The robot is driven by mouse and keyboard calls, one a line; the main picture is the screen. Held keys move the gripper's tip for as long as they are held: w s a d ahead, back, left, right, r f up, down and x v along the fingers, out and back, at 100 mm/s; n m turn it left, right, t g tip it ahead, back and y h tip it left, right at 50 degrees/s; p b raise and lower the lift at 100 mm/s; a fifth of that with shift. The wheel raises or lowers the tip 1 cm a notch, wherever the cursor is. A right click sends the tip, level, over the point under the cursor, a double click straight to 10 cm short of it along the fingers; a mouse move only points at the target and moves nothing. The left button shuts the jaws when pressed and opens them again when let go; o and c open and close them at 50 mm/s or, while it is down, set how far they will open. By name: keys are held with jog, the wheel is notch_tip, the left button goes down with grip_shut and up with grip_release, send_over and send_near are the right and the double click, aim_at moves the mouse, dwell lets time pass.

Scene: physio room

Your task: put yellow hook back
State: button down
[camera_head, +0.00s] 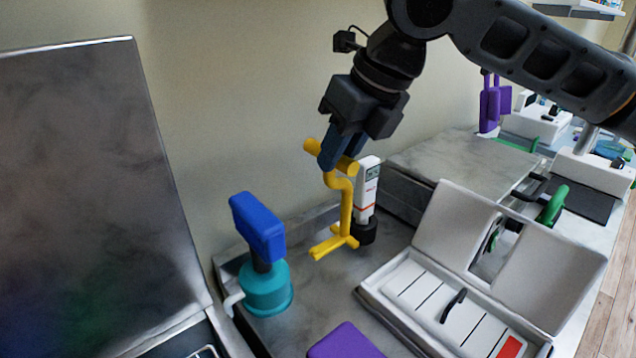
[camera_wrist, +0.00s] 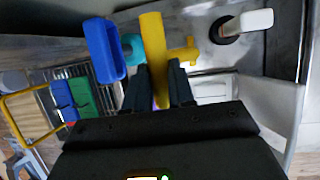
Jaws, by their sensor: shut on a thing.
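The yellow hook (camera_head: 345,205) is an S-shaped rod with a crossbar at its top and a forked foot at its lower end. My gripper (camera_head: 338,155) is shut on its top bar and holds it roughly upright above the grey counter. I cannot tell whether its foot touches the counter. In the wrist view the yellow hook (camera_wrist: 153,60) stands between the fingers of my gripper (camera_wrist: 158,80). Its place to go back to cannot be made out for certain.
A white meter (camera_head: 367,190) in a black base stands close behind the hook. A teal pot with a blue head (camera_head: 265,288) is to the left. A purple block (camera_head: 345,342) lies in front. An open white case (camera_head: 400,300) is at the right.

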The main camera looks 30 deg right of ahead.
jog(key=a+x, duration=0.1)
jog(key=x, duration=0.6)
jog(key=shift+p, duration=0.35)
jog(key=shift+a+f, duration=0.15)
jog(key=c, duration=1)
grip_release()
jog(key=shift+o, duration=0.2)
jog(key=v, duration=1.2)
jog(key=shift+r, duration=0.25)
